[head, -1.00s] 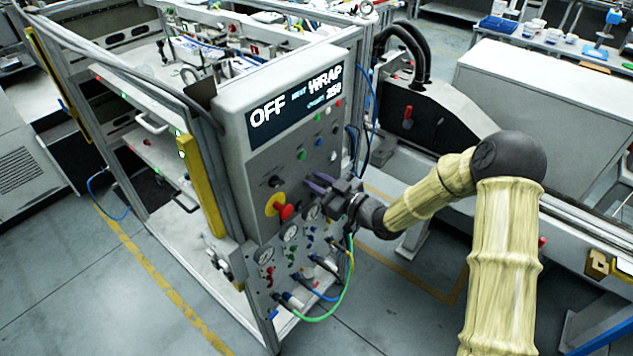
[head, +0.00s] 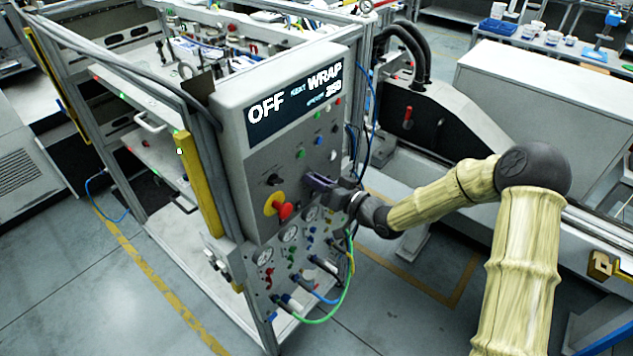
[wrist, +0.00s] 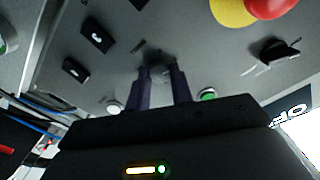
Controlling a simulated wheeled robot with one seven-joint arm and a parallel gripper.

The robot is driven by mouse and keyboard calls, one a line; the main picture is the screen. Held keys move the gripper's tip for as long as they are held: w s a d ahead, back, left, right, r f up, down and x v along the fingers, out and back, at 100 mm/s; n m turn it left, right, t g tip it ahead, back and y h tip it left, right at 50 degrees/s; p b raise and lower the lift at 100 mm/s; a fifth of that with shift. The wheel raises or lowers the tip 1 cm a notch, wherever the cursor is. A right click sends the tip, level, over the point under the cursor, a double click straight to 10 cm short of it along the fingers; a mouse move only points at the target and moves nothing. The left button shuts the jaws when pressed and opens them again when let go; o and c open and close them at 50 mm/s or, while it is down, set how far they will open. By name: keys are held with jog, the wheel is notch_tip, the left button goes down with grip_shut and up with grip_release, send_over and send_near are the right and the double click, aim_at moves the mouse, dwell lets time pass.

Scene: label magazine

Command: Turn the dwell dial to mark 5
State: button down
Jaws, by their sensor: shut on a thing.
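The control box (head: 262,150) faces me with a dark screen at its top. My gripper (head: 312,181) is at the lower right of its front panel, right of the red stop button. In the wrist view my two dark fingers (wrist: 160,75) point at the panel and are shut on a small dark dial (wrist: 156,56). The fingers cover most of this dial. Its pointer, marks and label cannot be read. In the head view my gripper hides it.
A red stop button (head: 283,211) on a yellow plate sits close to my gripper, with a black selector knob (head: 274,180) above it. Gauges (head: 289,233) and hoses (head: 340,290) are below. The screen (head: 295,102) reads OFF, NEXT WRAP and 350.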

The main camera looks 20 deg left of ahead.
jog(key=m, duration=1.4)
jog(key=shift+d+f, duration=0.1)
jog(key=shift+f, duration=0.15)
jog(key=c, duration=1.2)
grip_release()
jog(key=shift+r, duration=0.1)
jog(key=shift+c, duration=0.2)
